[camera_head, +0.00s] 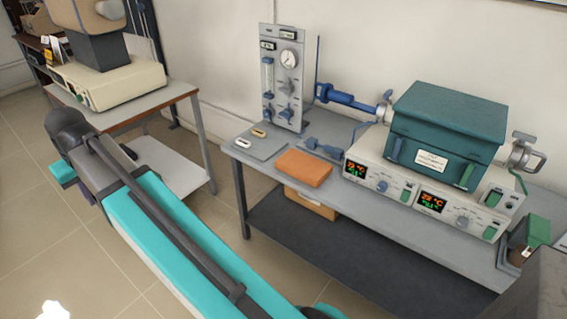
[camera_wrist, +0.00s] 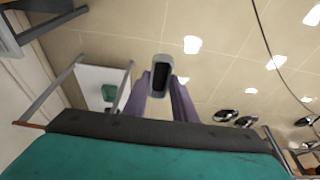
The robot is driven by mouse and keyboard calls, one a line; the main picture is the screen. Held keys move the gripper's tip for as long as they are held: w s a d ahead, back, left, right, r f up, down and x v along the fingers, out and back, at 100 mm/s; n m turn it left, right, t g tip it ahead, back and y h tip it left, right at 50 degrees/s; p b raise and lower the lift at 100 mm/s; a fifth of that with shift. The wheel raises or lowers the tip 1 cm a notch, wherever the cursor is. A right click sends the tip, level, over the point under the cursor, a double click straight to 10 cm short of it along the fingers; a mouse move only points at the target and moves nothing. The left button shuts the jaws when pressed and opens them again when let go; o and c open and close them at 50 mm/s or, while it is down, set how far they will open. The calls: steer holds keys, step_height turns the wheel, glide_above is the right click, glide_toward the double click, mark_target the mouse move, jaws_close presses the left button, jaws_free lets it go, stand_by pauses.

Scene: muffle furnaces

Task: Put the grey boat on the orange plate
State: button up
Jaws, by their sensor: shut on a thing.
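My gripper (camera_wrist: 161,92) shows in the wrist view with two purple fingers shut on the grey boat (camera_wrist: 163,74). The boat is a small rounded oblong with a pale rim and a dark hollow, held over open floor. In the head view my gripper (camera_head: 88,196) is mostly hidden behind my arm at the left, and the held boat cannot be seen. The orange plate (camera_head: 303,168) lies on the grey bench at the front, with nothing on it. It is well to the right of my gripper.
A grey plate (camera_head: 266,151) with two small boats lies left of the orange plate. A gas panel (camera_head: 282,80) stands behind. The teal furnace (camera_head: 445,125) on its white controllers stands to the right. A smaller table (camera_head: 150,104) with an instrument stands at the left.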

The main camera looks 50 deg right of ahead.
steer(key=shift+d, duration=0.2)
steer(key=s+d+f+b, duration=0.1)
steer(key=s+d+f, duration=0.2)
steer(key=d, duration=0.8)
steer(key=s+d+f+b, duration=0.1)
steer(key=s+d+f, duration=0.15)
steer(key=d, duration=0.85)
steer(key=s+d+f, duration=0.2)
steer(key=d+f, duration=0.1)
steer(key=d, duration=0.8)
steer(key=s+d+f+b, duration=0.1)
steer(key=s+d+f, duration=0.3)
steer(key=s+d, duration=0.8)
steer(key=s+d+f+b, duration=0.1)
steer(key=s+d+f, duration=0.3)
steer(key=s+d, duration=0.8)
steer(key=shift+s+d, duration=0.15)
steer(key=shift+s, duration=0.15)
steer(key=shift+w+d, duration=0.1)
steer(key=p, duration=0.3)
glide_above(311, 166)
steer(key=shift+f, duration=0.75)
